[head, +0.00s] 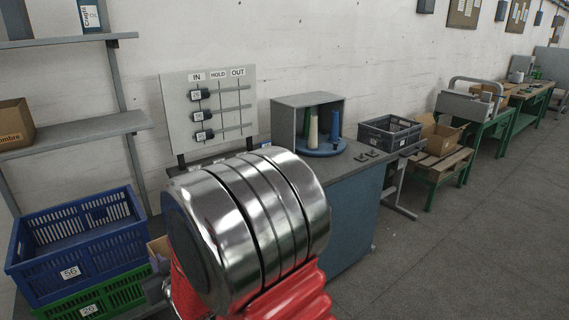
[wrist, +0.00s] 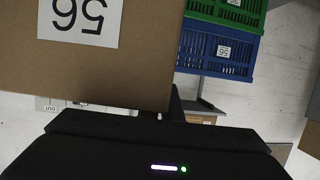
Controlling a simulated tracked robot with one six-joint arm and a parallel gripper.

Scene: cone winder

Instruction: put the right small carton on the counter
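A brown carton with a white 56 label (wrist: 120,75) fills the upper left of the wrist view, very close to the camera. The label appears upside down. My gripper's black body (wrist: 165,150) spans the bottom of that view. One dark finger piece (wrist: 176,105) shows at the carton's lower right corner; the rest of the fingers are hidden, so I cannot tell the grip. In the head view my arm hides the gripper and this carton. The counter (head: 352,182) has a grey top and blue front, partly behind my arm. It bears an open grey cabinet (head: 285,125) with cones.
A blue crate 56 (head: 70,272) and a green crate 20 (head: 88,309) stand at the left. Another carton (head: 14,122) sits on the shelf. A grey crate (head: 388,146) stands beyond the cabinet. A peg board (head: 183,130) rises behind the counter. Floor at right is clear.

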